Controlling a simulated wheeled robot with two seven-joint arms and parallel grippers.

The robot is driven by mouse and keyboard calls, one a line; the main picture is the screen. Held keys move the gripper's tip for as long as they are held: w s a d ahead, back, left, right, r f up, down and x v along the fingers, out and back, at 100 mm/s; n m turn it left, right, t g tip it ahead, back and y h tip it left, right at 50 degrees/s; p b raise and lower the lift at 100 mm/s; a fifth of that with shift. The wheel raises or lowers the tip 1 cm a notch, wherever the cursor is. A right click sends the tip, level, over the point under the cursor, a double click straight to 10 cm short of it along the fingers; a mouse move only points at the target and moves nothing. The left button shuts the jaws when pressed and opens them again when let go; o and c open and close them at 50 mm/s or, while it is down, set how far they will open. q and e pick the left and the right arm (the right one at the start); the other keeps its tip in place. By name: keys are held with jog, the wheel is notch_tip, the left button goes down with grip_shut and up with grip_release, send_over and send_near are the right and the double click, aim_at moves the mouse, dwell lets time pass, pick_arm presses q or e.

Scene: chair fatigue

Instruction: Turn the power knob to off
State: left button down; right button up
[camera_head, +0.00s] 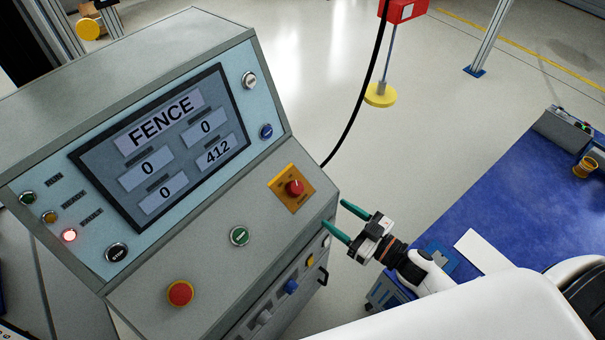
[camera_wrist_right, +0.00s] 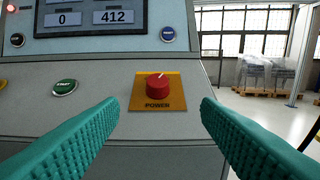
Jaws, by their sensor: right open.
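The power knob (camera_head: 295,188) is red and sits on a yellow plate (camera_head: 283,199) at the right of the console's sloped panel. In the right wrist view the knob (camera_wrist_right: 157,84) is ahead, between my fingers, with a "POWER" label below it and a pale mark at its top. My right gripper (camera_head: 338,220) has green fingers, is open and empty, and is to the right of the knob, apart from it. The fingers also show in the right wrist view (camera_wrist_right: 160,118), one on each side of the knob. My left gripper is not in view.
The console screen (camera_head: 165,150) reads "FENCE", zeros and 412. A green start button (camera_head: 240,236) and a red button on yellow (camera_head: 180,293) share the sloped panel. A black cable (camera_head: 362,100) hangs behind the console. A blue-topped table (camera_head: 500,200) stands at right.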

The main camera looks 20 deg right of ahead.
aim_at(301, 191)
jog(key=p+x, duration=0.1)
jog(key=x, duration=0.9)
jog(key=shift+s+a+r, duration=0.1)
jog(key=shift+a, duration=0.15)
jog(key=shift+w+a+p, duration=0.3)
jog(key=shift+w+a, duration=0.05)
jog(key=shift+w, duration=0.1)
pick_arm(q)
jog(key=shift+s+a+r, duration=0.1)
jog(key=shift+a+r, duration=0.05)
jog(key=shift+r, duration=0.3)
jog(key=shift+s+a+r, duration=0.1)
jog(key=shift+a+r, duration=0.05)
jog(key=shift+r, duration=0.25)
pick_arm(e)
jog(key=c, duration=1)
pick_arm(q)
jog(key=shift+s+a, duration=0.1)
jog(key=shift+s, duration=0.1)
